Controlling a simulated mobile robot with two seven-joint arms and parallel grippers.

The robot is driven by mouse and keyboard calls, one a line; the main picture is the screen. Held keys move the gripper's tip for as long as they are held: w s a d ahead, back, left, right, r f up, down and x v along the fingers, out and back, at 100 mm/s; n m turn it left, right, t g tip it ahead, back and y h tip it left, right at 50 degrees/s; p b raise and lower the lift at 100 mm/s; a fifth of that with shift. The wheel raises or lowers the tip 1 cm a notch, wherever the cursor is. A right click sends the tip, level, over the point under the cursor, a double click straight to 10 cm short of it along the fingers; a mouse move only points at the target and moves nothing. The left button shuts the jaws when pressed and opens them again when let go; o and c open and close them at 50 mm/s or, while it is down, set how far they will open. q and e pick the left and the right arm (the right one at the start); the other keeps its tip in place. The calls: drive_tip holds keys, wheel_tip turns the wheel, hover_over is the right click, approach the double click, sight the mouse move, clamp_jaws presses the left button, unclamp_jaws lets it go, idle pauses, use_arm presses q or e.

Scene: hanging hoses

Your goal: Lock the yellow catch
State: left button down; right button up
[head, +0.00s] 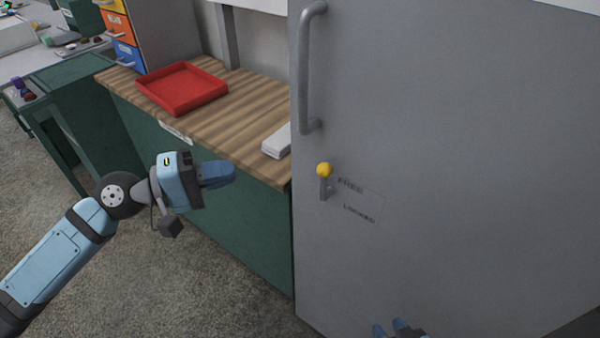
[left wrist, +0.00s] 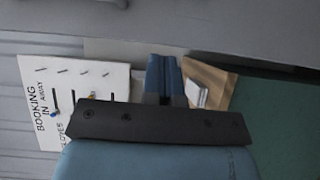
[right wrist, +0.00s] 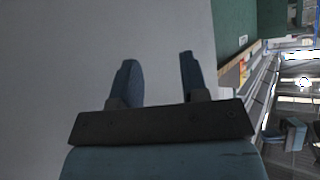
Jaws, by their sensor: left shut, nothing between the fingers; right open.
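The yellow catch (head: 324,170) is a yellow ball knob on a short grey lever, on the grey door (head: 450,130) near its left edge.
A long grey handle (head: 306,70) stands out from the door above the catch. Left of the door, a wooden counter (head: 235,115) on a green cabinet carries a red tray (head: 182,108) and a white box (head: 277,141). The door face right of the catch is clear.

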use_arm(q)
drive_tip(key=s+d+p+x, duration=0.1)
drive_tip(key=s+p+x, duration=0.1)
drive_tip(key=x, duration=1.1)
drive_tip(key=shift+s+p, duration=0.3)
drive_tip(key=shift+p, duration=0.05)
use_arm(e)
drive_tip(key=shift+d+r, duration=0.15)
drive_tip(key=shift+r, duration=0.3)
drive_tip(key=shift+r, duration=0.1)
